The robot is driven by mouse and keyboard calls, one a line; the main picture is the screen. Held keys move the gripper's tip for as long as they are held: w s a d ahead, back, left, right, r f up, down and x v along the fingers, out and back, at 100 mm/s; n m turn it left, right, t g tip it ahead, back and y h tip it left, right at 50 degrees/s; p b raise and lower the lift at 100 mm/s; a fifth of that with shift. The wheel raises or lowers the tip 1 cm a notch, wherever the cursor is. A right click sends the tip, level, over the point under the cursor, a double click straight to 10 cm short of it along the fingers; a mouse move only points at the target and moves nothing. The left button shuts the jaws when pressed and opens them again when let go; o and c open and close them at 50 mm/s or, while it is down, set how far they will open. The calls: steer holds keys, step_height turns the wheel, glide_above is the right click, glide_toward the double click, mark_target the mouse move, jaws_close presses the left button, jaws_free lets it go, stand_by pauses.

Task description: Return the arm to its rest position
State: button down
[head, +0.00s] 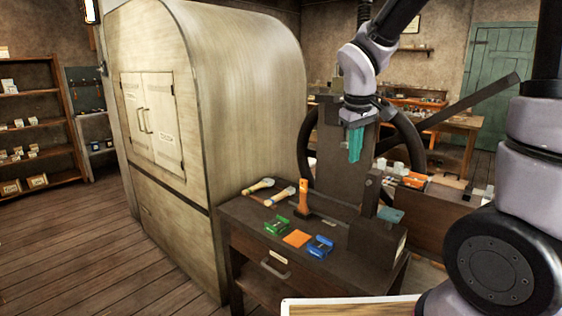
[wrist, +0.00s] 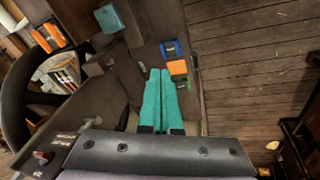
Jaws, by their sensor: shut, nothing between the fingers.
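My gripper (head: 355,145) has teal fingers and hangs pointing down from my arm, above the dark press table (head: 250,232). In the wrist view its two teal fingers (wrist: 160,85) lie side by side, shut with nothing between them. The black handwheel (head: 408,145) stands behind and to the right of my gripper in the head view. The wheel also shows at the left of the wrist view (wrist: 14,105). My gripper is apart from the wheel and the table top.
A green block (head: 277,226), an orange square (head: 297,238), a blue block (head: 320,246) and an upright orange-handled piece (head: 304,197) are on the table. A large cream cabinet (head: 190,130) stands at left. A dark lever (head: 470,100) extends right. Wooden floor (head: 70,240) is open at left.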

steer(key=s+d+r+m+t+y, duration=0.1)
steer(key=s+d+r+m+t, duration=0.1)
steer(key=s+r, duration=0.4)
steer(key=s+d+r+m+t+y, duration=0.2)
steer(key=s+d+r+m, duration=0.2)
steer(key=s+r+m, duration=0.3)
steer(key=shift+s+d+r, duration=0.15)
steer(key=shift+r, duration=0.3)
